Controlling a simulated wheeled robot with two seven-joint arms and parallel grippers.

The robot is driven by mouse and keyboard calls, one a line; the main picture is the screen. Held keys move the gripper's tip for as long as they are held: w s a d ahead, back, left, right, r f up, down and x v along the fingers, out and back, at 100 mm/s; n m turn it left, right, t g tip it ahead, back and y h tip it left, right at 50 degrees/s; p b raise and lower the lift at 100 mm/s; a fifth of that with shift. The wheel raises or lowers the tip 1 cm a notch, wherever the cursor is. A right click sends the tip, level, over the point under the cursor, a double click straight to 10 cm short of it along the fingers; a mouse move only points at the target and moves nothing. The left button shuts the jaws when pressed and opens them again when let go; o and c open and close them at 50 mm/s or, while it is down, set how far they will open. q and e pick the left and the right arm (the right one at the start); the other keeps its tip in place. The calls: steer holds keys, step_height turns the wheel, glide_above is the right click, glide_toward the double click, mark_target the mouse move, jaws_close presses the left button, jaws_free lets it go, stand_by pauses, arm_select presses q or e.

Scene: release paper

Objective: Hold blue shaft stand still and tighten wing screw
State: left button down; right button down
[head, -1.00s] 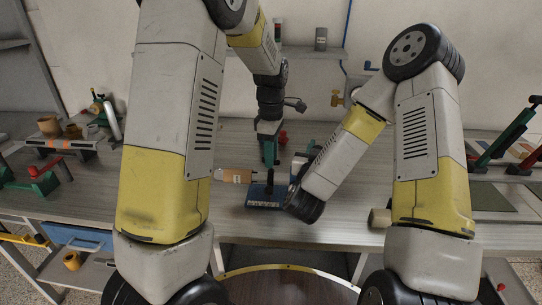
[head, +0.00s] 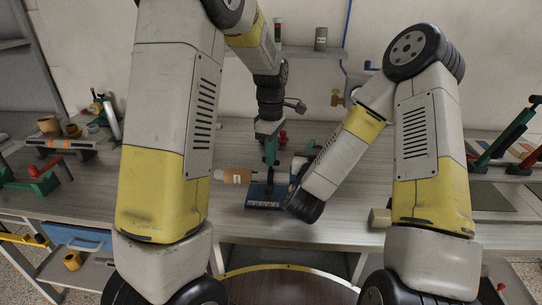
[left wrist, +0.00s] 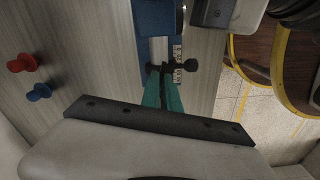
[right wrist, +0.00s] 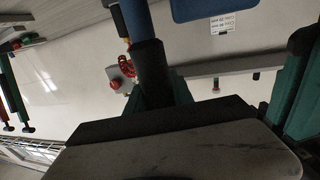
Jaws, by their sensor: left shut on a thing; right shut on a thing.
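The blue shaft stand (head: 262,203) stands on the bench near its front edge, with its label facing me. My left gripper (head: 270,163) comes down over the stand. In the left wrist view its green fingers (left wrist: 162,80) are shut on the black wing screw, whose knob (left wrist: 191,65) sticks out beside them. The exact finger contacts are partly hidden.
A wooden-coloured piece (head: 380,217) lies right, at the bench edge. My two arms block much of the view.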

arm_select(q)
steer(key=m, duration=0.7)
steer(key=shift+m, duration=0.4)
steer(key=m, duration=0.7)
steer(key=shift+r, duration=0.1)
steer(key=m, duration=0.6)
steer(key=shift+m, duration=0.4)
steer(key=m, duration=0.6)
steer(key=shift+m, duration=0.4)
steer(key=c, duration=1.6)
jaws_free()
